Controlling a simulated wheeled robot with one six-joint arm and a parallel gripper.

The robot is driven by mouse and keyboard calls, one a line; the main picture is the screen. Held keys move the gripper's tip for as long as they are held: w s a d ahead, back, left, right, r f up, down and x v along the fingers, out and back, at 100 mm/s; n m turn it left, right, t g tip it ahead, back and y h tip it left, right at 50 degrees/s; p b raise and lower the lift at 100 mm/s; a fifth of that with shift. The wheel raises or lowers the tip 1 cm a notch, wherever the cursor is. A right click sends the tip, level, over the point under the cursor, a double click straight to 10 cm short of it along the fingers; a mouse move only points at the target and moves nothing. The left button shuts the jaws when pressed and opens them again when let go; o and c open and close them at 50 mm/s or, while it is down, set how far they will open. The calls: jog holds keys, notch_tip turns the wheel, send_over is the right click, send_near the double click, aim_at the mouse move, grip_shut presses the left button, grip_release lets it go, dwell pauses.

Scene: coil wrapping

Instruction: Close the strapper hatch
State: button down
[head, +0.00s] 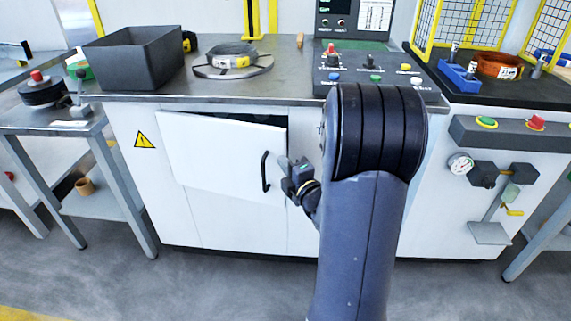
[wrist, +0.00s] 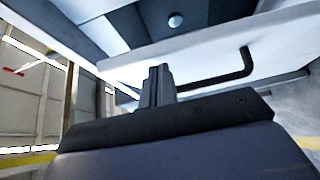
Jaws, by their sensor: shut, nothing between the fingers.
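The strapper hatch (head: 215,160) is a white panel on the front of the cabinet, ajar, with a dark gap along its top edge. Its black bar handle (head: 265,172) is near its right edge. My gripper (head: 284,163) is shut and empty, just right of the handle at the hatch's right edge. In the wrist view the closed fingers (wrist: 158,84) point toward the panel's edge, and the handle (wrist: 240,70) stands to their right, apart from them. The hatch (wrist: 215,50) shows pale behind them. I cannot tell whether the fingertips touch the panel.
The steel worktop (head: 290,80) above carries a dark bin (head: 133,58), a strapped coil (head: 232,62) and a control panel (head: 370,75). A side table (head: 75,130) stands at left. The floor in front is clear.

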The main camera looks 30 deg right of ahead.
jog(key=shift+w+d, duration=0.15)
jog(key=w+d+b, duration=0.2)
jog(key=w+d, duration=0.4)
jog(key=shift+w+d, duration=0.1)
jog(key=shift+d, duration=0.05)
jog(key=shift+d+r, duration=0.15)
jog(key=shift+r, duration=0.15)
dwell(0.3)
jog(key=shift+f, duration=0.1)
